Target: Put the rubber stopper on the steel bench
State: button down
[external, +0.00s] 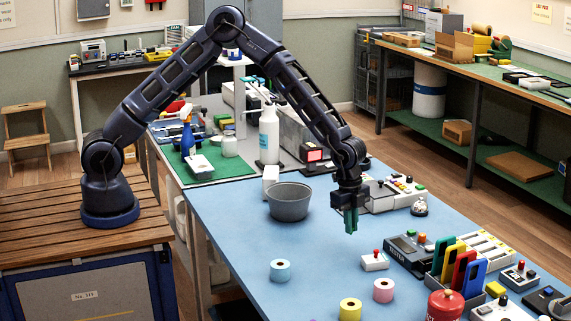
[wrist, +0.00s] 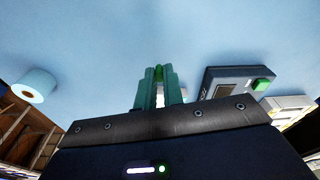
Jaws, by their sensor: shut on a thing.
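My gripper (external: 351,222) points down over the blue tabletop (external: 312,250), with its teal fingers close together. In the wrist view its fingers (wrist: 159,82) are shut on a small green piece (wrist: 159,71), which shows between the tips. I take it to be the rubber stopper; the fingers hide most of it. In the external view the held piece cannot be made out. A grey worktop (external: 317,158) adjoins the far end of the blue top and may be the steel bench; I cannot be sure.
A grey bowl (external: 289,203) stands left of my gripper. A white box with a red button (external: 375,262) and a dark tester (external: 409,254) are to its right. Tape rolls, blue (external: 280,270), pink (external: 384,290) and yellow (external: 350,309), lie in front. A white bottle (external: 269,135) stands behind.

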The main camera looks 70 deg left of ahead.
notch_tip(320, 180, up, 15)
jog(key=w+a+f+n, duration=0.2)
jog(key=a+f+n, duration=0.1)
jog(key=a, duration=0.7)
jog(key=w+a+f+n, duration=0.2)
jog(key=a+f+n, duration=0.2)
jog(key=a, duration=0.6)
jog(key=w+a+f+n, duration=0.2)
jog(key=a+f+n, duration=0.2)
jog(key=a+f, duration=0.3)
jog(key=shift+w+a+f+t+y, duration=0.15)
jog(key=shift+a+t+y, duration=0.05)
jog(key=shift+a, duration=0.5)
jog(key=shift+w+a+f+t+y, duration=0.1)
jog(key=shift+w+a+t+y, duration=0.1)
jog(key=shift+a, duration=0.5)
jog(key=a+f+n, duration=0.1)
jog(key=a, duration=0.3)
jog(key=s+a+f+n, duration=0.1)
jog(key=a+n, duration=0.1)
jog(key=a, duration=0.2)
jog(key=a+f+n, duration=0.1)
jog(key=a+f, duration=0.1)
jog(key=a, duration=0.2)
jog(key=shift+s+a+n+y, duration=0.1)
jog(key=shift+s+n+y, duration=0.2)
jog(key=shift+n, duration=0.1)
